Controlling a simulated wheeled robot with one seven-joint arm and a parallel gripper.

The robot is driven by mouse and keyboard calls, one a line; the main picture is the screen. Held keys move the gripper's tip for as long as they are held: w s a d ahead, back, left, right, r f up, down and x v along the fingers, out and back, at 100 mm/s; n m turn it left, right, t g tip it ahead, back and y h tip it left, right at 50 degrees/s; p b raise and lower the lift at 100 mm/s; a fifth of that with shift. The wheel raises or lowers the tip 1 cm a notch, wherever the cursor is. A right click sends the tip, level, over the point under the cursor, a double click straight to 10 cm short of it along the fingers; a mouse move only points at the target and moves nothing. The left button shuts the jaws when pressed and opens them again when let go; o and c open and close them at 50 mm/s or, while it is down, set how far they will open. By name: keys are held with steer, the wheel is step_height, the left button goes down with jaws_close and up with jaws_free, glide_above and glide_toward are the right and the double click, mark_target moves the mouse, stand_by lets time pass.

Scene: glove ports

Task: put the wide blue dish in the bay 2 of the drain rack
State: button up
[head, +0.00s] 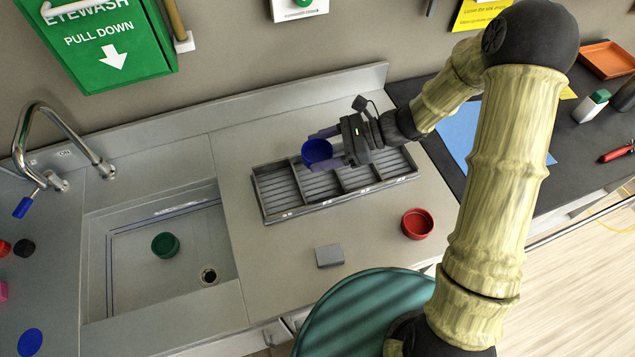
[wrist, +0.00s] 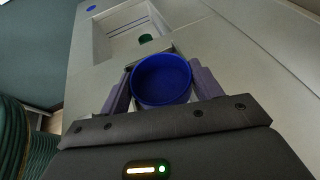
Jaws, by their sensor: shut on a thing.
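The blue dish (head: 317,152) is round and open-topped. It is held between the two fingers of my gripper (head: 325,149), its opening facing up. In the wrist view the dish (wrist: 162,80) fills the gap between the fingers of my gripper (wrist: 162,88). The grey drain rack (head: 285,214) lies on the counter with several slatted bays split by dividers. The dish appears over the rack's back edge, left of its middle. I cannot tell its height or exactly which bay lies beneath. The bay labels are too small to read.
A red dish (head: 417,223) and a grey block (head: 329,256) are on the counter in front of the rack. A green dish (head: 165,245) sits in the sink (head: 205,235) at left. A flat blue disc (head: 30,342) lies at far left.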

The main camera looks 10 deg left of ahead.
glide_above(322, 181)
steer(key=shift+a+f+p, duration=0.1)
steer(key=shift+f+p, duration=0.25)
steer(key=shift+f, duration=2.55)
steer(key=shift+f, duration=0.1)
steer(key=shift+f+p, duration=0.35)
steer(key=shift+f, duration=1.65)
steer(key=o, duration=0.7)
steer(key=shift+c, duration=0.2)
steer(key=b+v, duration=0.2)
steer(key=v, duration=1)
steer(key=shift+r+b, duration=0.1)
steer(key=shift+b, duration=0.25)
